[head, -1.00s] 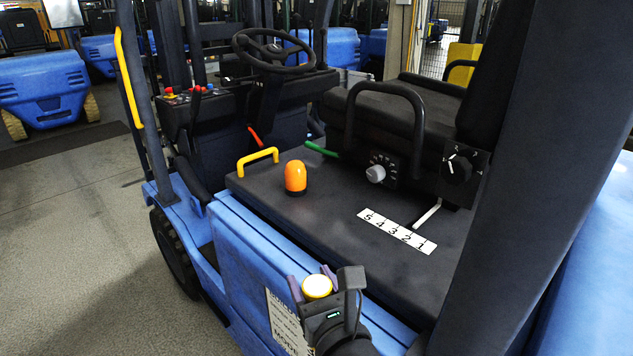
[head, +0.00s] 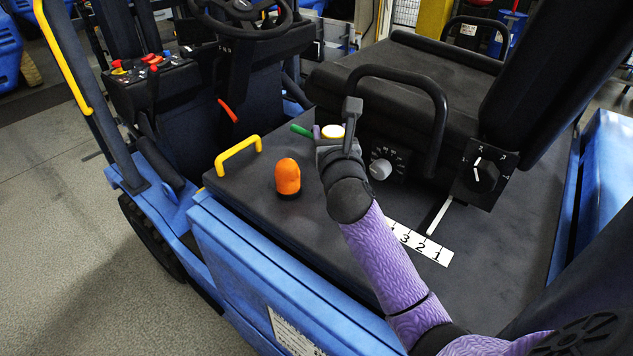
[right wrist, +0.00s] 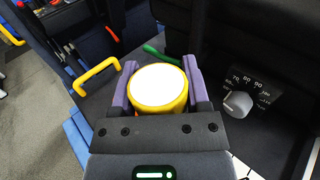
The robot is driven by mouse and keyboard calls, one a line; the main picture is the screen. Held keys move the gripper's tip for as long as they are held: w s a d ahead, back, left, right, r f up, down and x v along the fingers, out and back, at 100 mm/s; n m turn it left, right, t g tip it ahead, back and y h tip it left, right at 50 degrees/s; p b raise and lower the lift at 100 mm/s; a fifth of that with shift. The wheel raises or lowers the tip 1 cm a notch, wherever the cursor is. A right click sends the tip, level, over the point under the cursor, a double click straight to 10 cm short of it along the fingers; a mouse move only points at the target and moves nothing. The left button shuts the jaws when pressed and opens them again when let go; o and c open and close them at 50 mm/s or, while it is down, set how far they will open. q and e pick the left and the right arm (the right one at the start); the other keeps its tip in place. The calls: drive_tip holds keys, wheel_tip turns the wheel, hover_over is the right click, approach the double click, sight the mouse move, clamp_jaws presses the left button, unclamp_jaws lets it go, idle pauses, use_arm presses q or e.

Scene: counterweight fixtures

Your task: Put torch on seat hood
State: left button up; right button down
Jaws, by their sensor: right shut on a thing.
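The torch (head: 333,131), yellow with a round white top face, is held by my right gripper (head: 334,138). In the right wrist view the torch (right wrist: 158,85) sits between the two purple fingers, its white face toward the camera. The seat hood (head: 490,240) is the dark flat cover in front of the seat. The gripper and torch are over the hood's rear part, close to the seat; the torch's lower end is hidden, so I cannot tell whether it touches the hood. My left gripper is not in view.
On the hood are an orange beacon (head: 288,178), a yellow handle (head: 238,154) and a white numbered strip (head: 420,244), partly covered by my arm. Behind are the black seat bar (head: 440,110), a grey knob (head: 380,169) and a green lever (head: 301,130). Hood space right of the strip is clear.

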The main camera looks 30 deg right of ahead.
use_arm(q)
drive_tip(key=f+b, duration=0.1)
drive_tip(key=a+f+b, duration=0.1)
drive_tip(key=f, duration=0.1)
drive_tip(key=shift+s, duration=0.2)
use_arm(e)
wheel_tip(320, 180, down, 7)
drive_tip(key=shift+r, duration=0.15)
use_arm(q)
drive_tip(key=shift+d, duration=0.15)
use_arm(e)
drive_tip(key=shift+s, duration=0.1)
drive_tip(key=shift+c, duration=1.7)
unclamp_jaws()
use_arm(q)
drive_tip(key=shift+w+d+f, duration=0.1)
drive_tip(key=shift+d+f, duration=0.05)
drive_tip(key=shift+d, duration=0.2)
use_arm(e)
drive_tip(key=shift+o, duration=1.4)
